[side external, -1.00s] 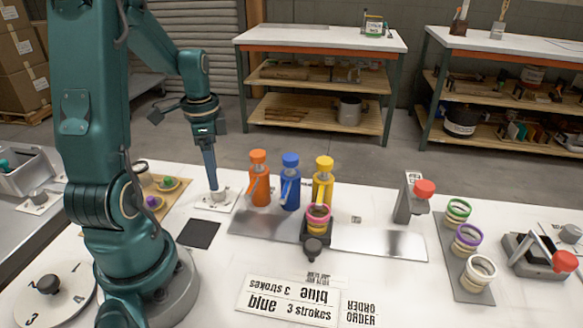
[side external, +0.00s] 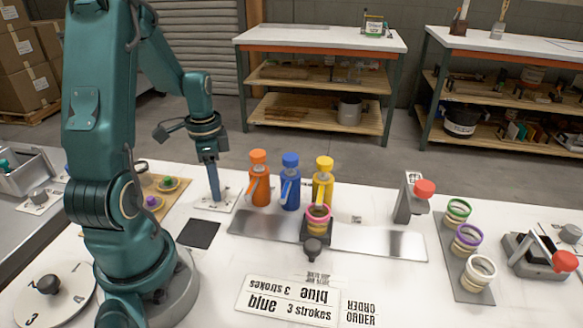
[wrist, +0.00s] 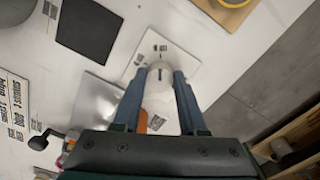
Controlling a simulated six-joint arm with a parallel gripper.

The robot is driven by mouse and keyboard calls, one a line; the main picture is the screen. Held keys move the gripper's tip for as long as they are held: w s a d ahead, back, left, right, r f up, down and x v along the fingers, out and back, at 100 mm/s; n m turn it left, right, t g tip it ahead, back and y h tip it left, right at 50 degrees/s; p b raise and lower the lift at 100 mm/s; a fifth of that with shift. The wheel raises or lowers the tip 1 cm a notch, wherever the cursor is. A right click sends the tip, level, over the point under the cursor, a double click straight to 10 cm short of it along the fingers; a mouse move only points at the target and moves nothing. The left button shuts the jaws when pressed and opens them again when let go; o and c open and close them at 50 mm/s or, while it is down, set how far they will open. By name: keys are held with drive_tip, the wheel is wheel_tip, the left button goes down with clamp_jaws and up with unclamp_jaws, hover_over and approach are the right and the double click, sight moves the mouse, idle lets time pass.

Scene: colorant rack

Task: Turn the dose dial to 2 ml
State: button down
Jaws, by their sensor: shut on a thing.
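The dose dial (wrist: 158,84) is a pale round knob with a short dark line on its top, seen in the wrist view. It stands on a white plate (wrist: 183,65) with small dark marks. My gripper (wrist: 158,73) has its two blue-grey fingers on either side of the knob, shut on it. In the side view my gripper (side external: 215,198) points down onto the dial's plate (side external: 229,203), and the fingertips mostly hide the knob. The markings are too small to read, so I cannot tell the setting.
Orange (side external: 259,182), blue (side external: 290,184) and yellow (side external: 323,180) bottles stand close right of my gripper. A pink-ringed cup (side external: 318,219) stands before the yellow one. A black square (side external: 198,234) lies in front of the dial. An order card (side external: 290,300) lies nearer.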

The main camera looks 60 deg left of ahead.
drive_tip(key=n, duration=0.5)
drive_tip(key=shift+n, duration=0.4)
drive_tip(key=n, duration=0.6)
drive_tip(key=shift+d, duration=0.15)
drive_tip(key=n, duration=0.6)
drive_tip(key=shift+w+n, duration=0.1)
drive_tip(key=shift+n, duration=0.2)
drive_tip(key=n, duration=0.5)
drive_tip(key=shift+n, duration=0.4)
drive_tip(key=shift+c, duration=2.2)
unclamp_jaws()
drive_tip(key=shift+r, duration=0.1)
